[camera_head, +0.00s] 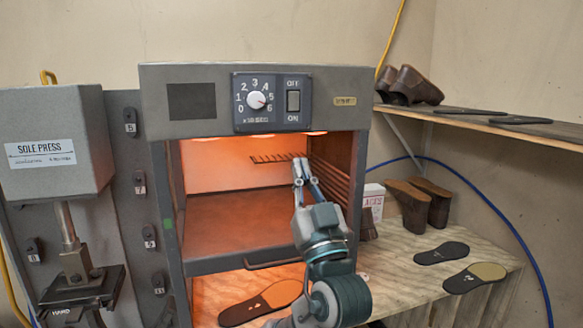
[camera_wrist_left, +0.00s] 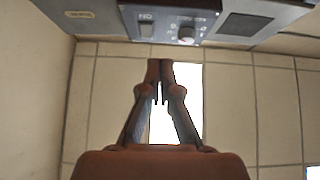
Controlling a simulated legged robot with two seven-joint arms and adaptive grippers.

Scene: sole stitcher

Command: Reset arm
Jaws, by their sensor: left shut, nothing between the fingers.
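My left gripper (camera_head: 300,168) is shut and empty. In the head view it shows in front of the oven's open, orange-lit chamber, fingers pointing up. In the left wrist view its closed fingertips (camera_wrist_left: 160,68) show against a ceiling light, below the upside-down control panel (camera_wrist_left: 180,27). The oven (camera_head: 160,90) carries a dial (camera_head: 256,100) numbered 0 to 6, its red mark near 5 to 6. An OFF/ON switch (camera_head: 293,101) sits right of the dial. The fingers touch neither control. My right gripper is in neither view.
A sole press (camera_head: 50,140) stands at the left. A wooden bench (camera_head: 390,285) holds a sole (camera_head: 262,302), more soles (camera_head: 442,253) and brown shoes (camera_head: 418,203). A shelf (camera_head: 470,120) with dark shoes (camera_head: 412,86) is at upper right. A blue cable (camera_head: 510,225) hangs at the right.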

